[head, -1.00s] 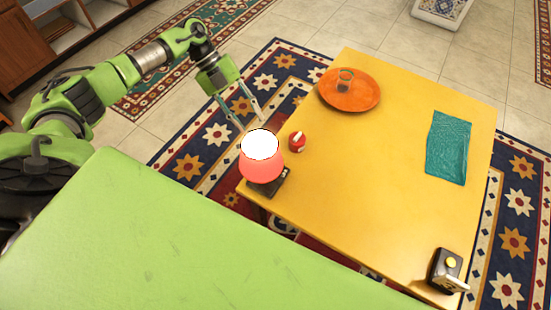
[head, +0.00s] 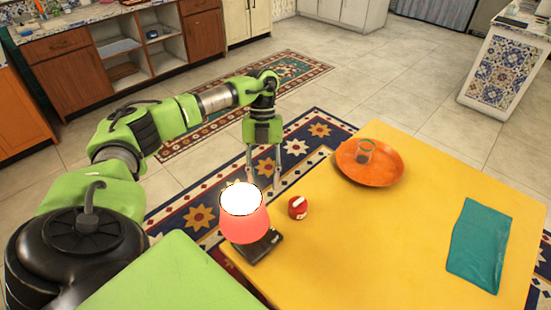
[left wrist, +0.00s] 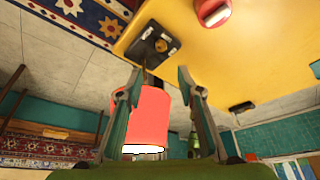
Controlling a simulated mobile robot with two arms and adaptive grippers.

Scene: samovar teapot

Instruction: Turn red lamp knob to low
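The red knob (head: 298,207) is a small round dial with a white bar on top, on the yellow table just right of the lamp. It also shows at the top of the left wrist view (left wrist: 212,12). The lamp has a red shade (head: 244,221), glowing white at its top, and a dark base (head: 262,245) near the table's edge. My left gripper (head: 263,182) points down behind the lamp, fingers apart and empty, to the left of the knob. In the left wrist view the red shade (left wrist: 150,115) appears between the open fingers (left wrist: 160,78). My right gripper is not in view.
An orange plate (head: 358,178) with a clear glass (head: 365,150) is at the back of the yellow table (head: 390,240). A teal cloth (head: 478,245) lies at the right. A green surface (head: 170,280) is in front. The table's middle is clear.

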